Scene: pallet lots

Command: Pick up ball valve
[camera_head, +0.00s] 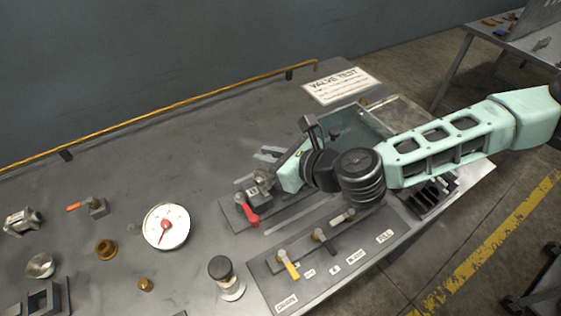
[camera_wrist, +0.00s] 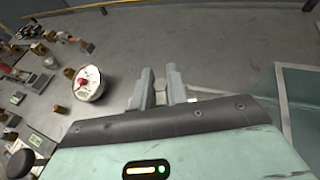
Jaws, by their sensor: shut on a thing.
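The ball valve (camera_head: 248,208) has a metal body and a red lever, and it is at the middle of the bench over a dark plate. My gripper (camera_head: 266,180) comes in from the right and is shut on its metal body. The red lever is hidden there by my gripper's housing. I cannot tell whether the valve still touches the plate.
A white gauge (camera_head: 166,226) lies left of the valve. A panel (camera_head: 345,262) with several levers is in front, beside a dark-topped cylinder (camera_head: 222,270). Small fittings and an orange-handled valve (camera_head: 96,207) are at left. A tray (camera_head: 362,120) and sign (camera_head: 341,86) are behind.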

